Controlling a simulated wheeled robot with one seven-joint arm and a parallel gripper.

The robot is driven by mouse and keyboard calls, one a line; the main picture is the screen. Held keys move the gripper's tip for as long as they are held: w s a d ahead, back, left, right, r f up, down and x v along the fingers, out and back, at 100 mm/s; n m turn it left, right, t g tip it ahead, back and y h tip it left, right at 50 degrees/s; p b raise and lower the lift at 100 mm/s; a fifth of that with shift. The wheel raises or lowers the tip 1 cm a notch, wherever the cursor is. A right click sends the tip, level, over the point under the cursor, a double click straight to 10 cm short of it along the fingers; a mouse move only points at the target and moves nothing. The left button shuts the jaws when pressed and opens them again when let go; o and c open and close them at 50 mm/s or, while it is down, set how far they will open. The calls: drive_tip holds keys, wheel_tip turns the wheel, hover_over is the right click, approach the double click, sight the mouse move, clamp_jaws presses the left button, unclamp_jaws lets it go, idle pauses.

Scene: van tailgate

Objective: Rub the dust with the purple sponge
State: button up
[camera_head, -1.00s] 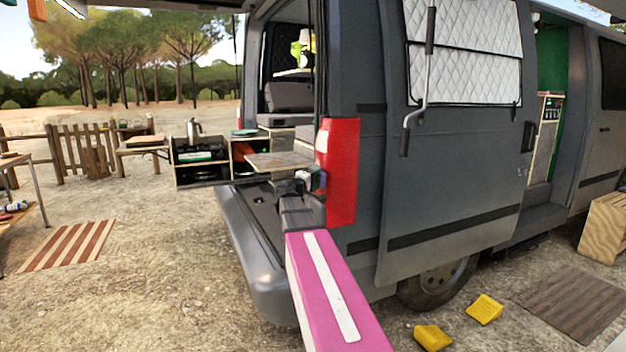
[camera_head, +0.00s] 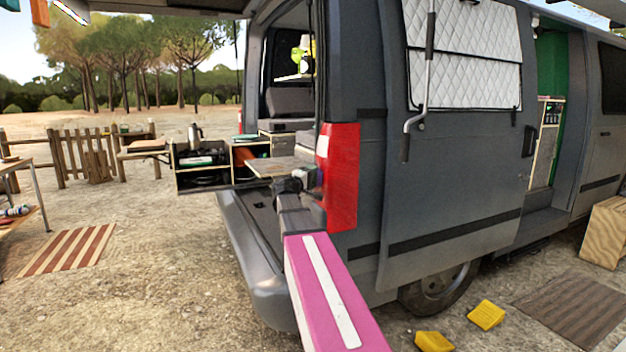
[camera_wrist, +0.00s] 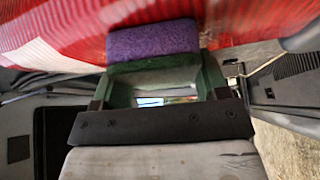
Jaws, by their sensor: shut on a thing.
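The purple sponge (camera_wrist: 153,40) is in the wrist view at top centre, with a dark green strip along its lower side. My gripper (camera_wrist: 156,66) is shut on it, with its green fingers at either end of that strip. The sponge lies in front of the red tail light (camera_wrist: 265,18); I cannot tell whether they touch. In the head view my gripper (camera_head: 312,180) is small, beside the tail light (camera_head: 339,178) at the van's rear corner, and the sponge is not clear there. I cannot make out the dust in either view.
The van's open rear (camera_head: 262,205) is left of my arm, with a wooden board (camera_head: 270,167) jutting out just behind the gripper. A drawer unit (camera_head: 201,178) with a kettle (camera_head: 195,134) stands further left. Yellow wedges (camera_head: 487,314) lie on the ground at the right.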

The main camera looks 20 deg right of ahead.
sight(315, 175)
drive_tip(key=shift+w, duration=1.65)
drive_tip(key=shift+r, duration=0.9)
drive_tip(key=shift+s+d, duration=0.15)
drive_tip(key=shift+s, duration=3.35)
drive_tip(key=a, duration=0.6)
drive_tip(key=a, duration=0.3)
drive_tip(key=shift+s, duration=0.1)
